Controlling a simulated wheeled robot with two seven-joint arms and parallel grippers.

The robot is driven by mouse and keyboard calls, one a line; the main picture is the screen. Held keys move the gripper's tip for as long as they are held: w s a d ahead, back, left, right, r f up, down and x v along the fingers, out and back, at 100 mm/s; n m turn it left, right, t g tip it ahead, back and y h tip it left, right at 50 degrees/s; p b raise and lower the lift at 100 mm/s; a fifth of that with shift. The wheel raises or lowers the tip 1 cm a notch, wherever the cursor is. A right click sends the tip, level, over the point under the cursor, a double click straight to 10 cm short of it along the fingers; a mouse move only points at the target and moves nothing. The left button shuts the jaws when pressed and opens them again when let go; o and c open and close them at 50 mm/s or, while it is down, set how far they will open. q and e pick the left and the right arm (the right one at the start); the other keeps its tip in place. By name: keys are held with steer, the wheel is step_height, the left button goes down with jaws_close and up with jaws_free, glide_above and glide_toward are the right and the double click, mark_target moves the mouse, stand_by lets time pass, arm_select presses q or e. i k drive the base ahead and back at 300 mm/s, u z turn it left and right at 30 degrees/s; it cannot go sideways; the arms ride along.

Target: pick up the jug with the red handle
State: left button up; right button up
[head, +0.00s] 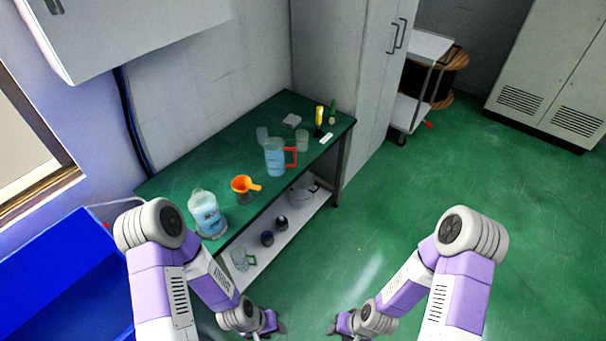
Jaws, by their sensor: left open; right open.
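The jug with the red handle (275,157) stands upright on the green tabletop, right of the middle. It looks clear with a bluish body, and its red handle points right. My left gripper (271,326) is low at the bottom of the view, in front of the bench and well below and apart from the jug. My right gripper (334,327) is also low, to the right of the left one, over the floor. Both are open and empty, seen small and partly hidden by my wrists.
The green bench (180,172) also holds a large bluish bottle (206,214), an orange funnel (243,184), a clear beaker (302,141) and a yellow item (319,116). Its lower shelf (262,258) holds glassware. A blue bin (70,265) is at left.

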mark_target(275, 148)
steer(key=z, duration=0.3)
steer(key=k, duration=0.75)
steer(key=z, duration=0.7)
steer(key=i, duration=1.5)
steer(key=u, duration=0.55)
